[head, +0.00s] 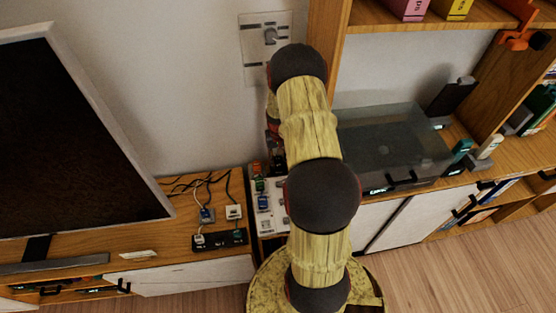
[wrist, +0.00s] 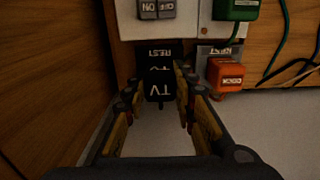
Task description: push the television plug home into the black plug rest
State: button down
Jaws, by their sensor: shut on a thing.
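In the wrist view a black plug (wrist: 158,93) marked "TV" sits between the two fingers of my gripper (wrist: 161,84), which is shut on it. The black plug rest (wrist: 158,50), marked "REST", is just beyond the plug and in line with it. The plug overlaps the rest in this view, so I cannot tell how deep it sits or whether a gap is left. In the head view my arm hides the gripper, the held plug and the rest.
A wooden wall (wrist: 50,70) is left. In the head view, the television (head: 75,130) and a black power strip (head: 219,240) are left.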

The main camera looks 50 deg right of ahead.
aim_at(278, 159)
jog(key=shift+f+b, duration=0.35)
jog(key=shift+f, duration=0.35)
jog(key=c, duration=1.4)
grip_release()
notch_tip(278, 159, up, 12)
jog(key=shift+f, duration=0.1)
jog(key=s+a+r+n+t, duration=0.2)
jog(key=s+a+r, duration=0.3)
jog(key=a+r, duration=0.5)
jog(key=s+a+r+n+t, duration=0.1)
jog(key=s+a+r+n, duration=0.2)
jog(key=a+r, duration=0.7)
jog(key=s+a+r+n+t, duration=0.2)
jog(key=s+a+r, duration=0.4)
jog(key=a+r, duration=0.5)
jog(key=shift+s+a+n+t, duration=0.1)
jog(key=shift+s+a+n, duration=0.05)
jog(key=shift+a, duration=0.9)
jog(key=shift+s+a+n+t, duration=0.1)
jog(key=shift+a+n, duration=0.1)
jog(key=shift+a, duration=0.85)
jog(key=shift+s+a+n+t, duration=0.1)
jog(key=shift+s+a+n, duration=0.05)
jog(key=shift+a, duration=0.9)
